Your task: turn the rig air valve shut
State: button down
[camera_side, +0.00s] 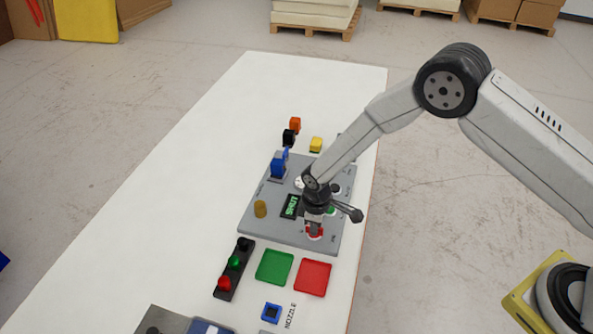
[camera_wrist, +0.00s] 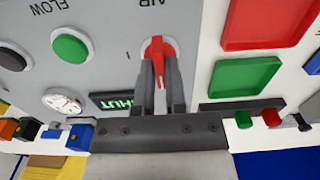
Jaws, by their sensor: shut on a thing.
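The red air valve handle (camera_side: 315,233) is at the near right part of the grey rig panel (camera_side: 262,230). In the wrist view the red handle (camera_wrist: 157,47) sits on a pale round base beside the "AIR" label, pointing down the picture between my fingers. My gripper (camera_side: 314,222) is shut on the handle; its two dark fingers (camera_wrist: 159,72) lie on either side of it. The dark display (camera_side: 291,206) shows green letters reading "SHUT"; my finger partly hides it in the wrist view (camera_wrist: 116,101).
A green button (camera_wrist: 70,48) and a gauge (camera_wrist: 64,102) are on the panel. A green tray (camera_side: 274,267) and a red tray (camera_side: 313,278) lie just in front. A tan cylinder (camera_side: 260,209) and blue clamp-like part (camera_side: 279,166) stand on the panel's left side.

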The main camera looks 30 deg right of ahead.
jog(key=shift+w, duration=0.1)
jog(key=c, duration=0.7)
grip_release()
jog(key=shift+r, duration=0.15)
jog(key=shift+r, duration=3.8)
jog(key=shift+d+r, duration=0.1)
